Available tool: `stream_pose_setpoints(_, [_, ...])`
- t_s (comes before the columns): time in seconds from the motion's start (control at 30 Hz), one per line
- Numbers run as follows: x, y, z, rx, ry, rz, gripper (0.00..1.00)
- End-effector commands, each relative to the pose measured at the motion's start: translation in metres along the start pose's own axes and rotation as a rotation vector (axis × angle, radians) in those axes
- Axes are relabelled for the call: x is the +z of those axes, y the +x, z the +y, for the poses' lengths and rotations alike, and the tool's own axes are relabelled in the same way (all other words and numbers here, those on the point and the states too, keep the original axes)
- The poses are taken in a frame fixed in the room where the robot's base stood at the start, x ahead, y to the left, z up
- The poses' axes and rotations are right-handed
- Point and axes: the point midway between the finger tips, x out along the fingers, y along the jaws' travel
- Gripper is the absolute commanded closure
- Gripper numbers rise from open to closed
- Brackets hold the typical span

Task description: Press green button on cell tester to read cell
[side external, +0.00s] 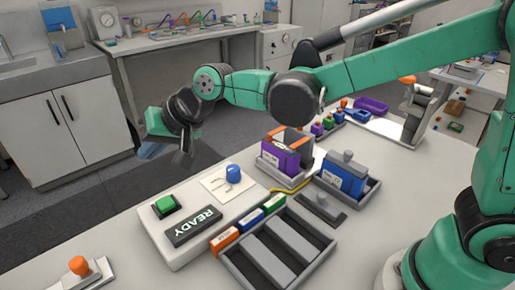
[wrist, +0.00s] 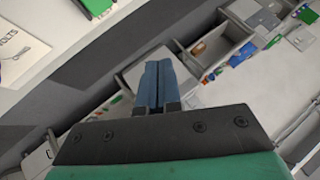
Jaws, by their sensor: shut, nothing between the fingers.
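The cell tester (side external: 205,243) is a white panel on the bench, with a raised green button (side external: 165,203) at its left end. A dark display reading READY (side external: 192,227) is beside the button, and a blue knob (side external: 233,173) is farther right. My gripper (side external: 183,166) is shut and empty, in the air above and beyond the green button, apart from it. In the wrist view my gripper's (wrist: 159,72) blue fingers are together. The green button (wrist: 97,5) is partly cut off at the top of that view.
Orange, blue and green cells (side external: 248,222) lie along the tester's front edge, beside a grey slotted tray (side external: 277,248). Purple (side external: 284,160) and blue (side external: 345,176) blocks stand in holders to the right. An orange button (side external: 79,266) is at lower left.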

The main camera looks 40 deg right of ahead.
Motion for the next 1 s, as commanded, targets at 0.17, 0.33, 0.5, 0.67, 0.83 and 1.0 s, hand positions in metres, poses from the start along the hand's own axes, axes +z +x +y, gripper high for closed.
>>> stream_pose_setpoints(0.17, [0.000,0.000,0.000,0.001,-0.001,0.000,1.00])
stream_pose_setpoints(0.33, [0.003,0.004,0.004,0.001,-0.001,0.000,1.00])
stream_pose_setpoints(0.5, [0.013,0.018,0.014,0.001,-0.001,0.000,1.00])
stream_pose_setpoints(0.67, [0.025,0.035,0.026,0.001,-0.001,0.001,1.00])
stream_pose_setpoints(0.83, [0.035,0.049,0.037,0.001,-0.001,0.001,1.00])
stream_pose_setpoints(1.0, [0.042,0.058,0.043,0.001,-0.001,0.001,1.00])
